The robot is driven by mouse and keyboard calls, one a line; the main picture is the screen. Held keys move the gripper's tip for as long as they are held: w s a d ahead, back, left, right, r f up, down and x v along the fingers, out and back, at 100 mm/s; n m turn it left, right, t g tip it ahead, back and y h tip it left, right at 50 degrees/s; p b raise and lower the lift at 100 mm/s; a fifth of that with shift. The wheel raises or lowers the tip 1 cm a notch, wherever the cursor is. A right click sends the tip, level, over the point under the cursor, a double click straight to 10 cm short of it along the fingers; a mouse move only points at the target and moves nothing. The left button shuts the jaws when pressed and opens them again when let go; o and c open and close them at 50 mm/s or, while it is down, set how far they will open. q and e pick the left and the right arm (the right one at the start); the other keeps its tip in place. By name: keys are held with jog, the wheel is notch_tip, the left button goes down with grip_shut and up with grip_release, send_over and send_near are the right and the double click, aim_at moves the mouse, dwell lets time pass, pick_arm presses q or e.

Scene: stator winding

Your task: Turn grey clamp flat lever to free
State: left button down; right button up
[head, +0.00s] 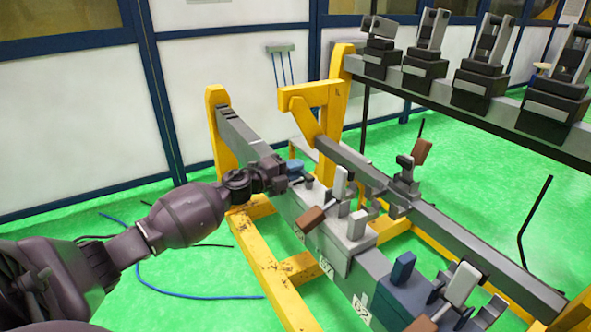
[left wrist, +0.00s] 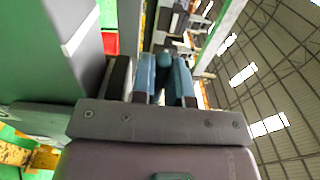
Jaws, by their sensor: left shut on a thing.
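The grey clamp (head: 345,242) sits on the near grey beam, with an upright pale lever (head: 341,184) and a brown handle (head: 310,219). My left gripper (head: 291,174) is at the far left end of this clamp, left of the pale lever. It is shut on a small part there, which I take to be the flat lever; the fingers mostly hide it. In the left wrist view my gripper (left wrist: 165,85) shows two blue fingers close together with a dark part between them. How far the flat lever is turned cannot be made out. My right gripper is not in view.
A blue clamp (head: 390,298) sits nearer on the same beam. Another clamp with a brown handle (head: 421,151) is on the parallel beam. Yellow frame posts (head: 217,130) hold the beams. Several dark clamps stand on a rail (head: 480,112) at the back right.

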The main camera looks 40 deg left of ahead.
pick_arm(q)
jog(key=shift+s+r+y+p, duration=0.1)
jog(key=shift+r+y+p, duration=0.15)
jog(key=shift+p, duration=0.2)
jog(key=n+y+p, duration=0.1)
jog(key=t+y+p, duration=0.1)
jog(key=s+n+y+p, duration=0.1)
jog(key=shift+r+n+y+p, duration=0.25)
jog(key=shift+r+n+p, duration=0.05)
jog(key=shift+p, duration=0.05)
jog(key=shift+s+n+y+p, duration=0.25)
jog(key=shift+n+y+p, duration=0.2)
jog(key=shift+y, duration=0.15)
jog(key=s+n+y, duration=0.1)
jog(key=n+y, duration=0.1)
jog(key=y, duration=0.1)
jog(key=s+f+n+g+y+p, duration=0.1)
jog(key=n+y, duration=0.1)
jog(key=y, duration=0.2)
jog(key=s+d+n+g+y, duration=0.1)
jog(key=n+y, duration=0.2)
jog(key=shift+f+y, duration=0.15)
jog(key=shift+y, duration=0.15)
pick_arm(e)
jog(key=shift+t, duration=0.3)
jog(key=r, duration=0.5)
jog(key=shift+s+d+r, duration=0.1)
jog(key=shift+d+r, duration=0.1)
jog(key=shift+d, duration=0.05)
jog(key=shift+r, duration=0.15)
